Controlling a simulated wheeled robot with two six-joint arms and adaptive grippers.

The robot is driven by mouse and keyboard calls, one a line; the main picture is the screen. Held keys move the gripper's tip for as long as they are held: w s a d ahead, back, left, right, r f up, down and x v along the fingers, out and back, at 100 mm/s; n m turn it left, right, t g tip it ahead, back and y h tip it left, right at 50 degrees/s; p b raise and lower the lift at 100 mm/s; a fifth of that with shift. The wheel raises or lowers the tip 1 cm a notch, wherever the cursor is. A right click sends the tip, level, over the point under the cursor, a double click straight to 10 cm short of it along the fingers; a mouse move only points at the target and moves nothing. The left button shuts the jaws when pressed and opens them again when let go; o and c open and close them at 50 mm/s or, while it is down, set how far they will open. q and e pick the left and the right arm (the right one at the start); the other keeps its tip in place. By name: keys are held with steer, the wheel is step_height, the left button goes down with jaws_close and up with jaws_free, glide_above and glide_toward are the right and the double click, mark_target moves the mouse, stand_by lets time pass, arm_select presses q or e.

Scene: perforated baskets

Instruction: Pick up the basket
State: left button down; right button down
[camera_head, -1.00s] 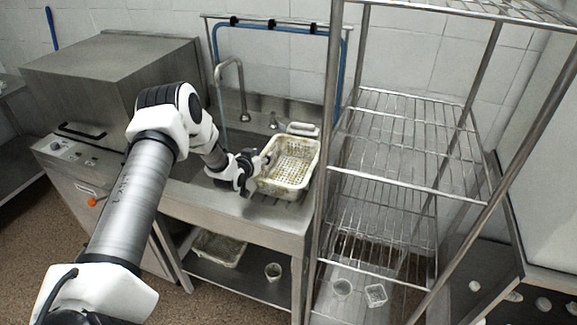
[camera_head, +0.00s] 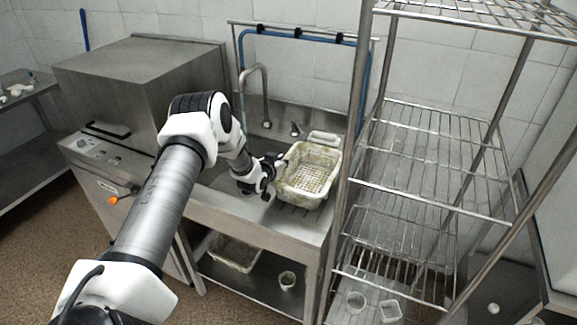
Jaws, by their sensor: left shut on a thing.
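A cream perforated basket (camera_head: 309,178) sits at the sink area of the steel counter, just left of the wire rack's front post. My left gripper (camera_head: 274,170) is at the basket's left side, shut on its left rim or wall. The fingertips are small and partly hidden against the basket. I cannot tell whether the basket touches the counter or is slightly raised. My right gripper does not show.
A wire shelf rack (camera_head: 430,150) stands close on the right. A faucet (camera_head: 262,95) rises behind the basket. A steel box machine (camera_head: 140,85) is at the left.

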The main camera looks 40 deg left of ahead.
arm_select(q)
steer(key=shift+r, duration=0.4)
step_height(320, 180, up, 2)
steer(key=shift+r+b, duration=0.1)
steer(key=shift+b, duration=0.45)
steer(key=s+a+r+p, duration=0.1)
steer(key=s+a, duration=0.1)
steer(key=s, duration=1.3)
steer(key=shift+s+a+r+p, duration=0.15)
steer(key=shift+s+r+p, duration=0.1)
steer(key=shift+s+p, duration=0.15)
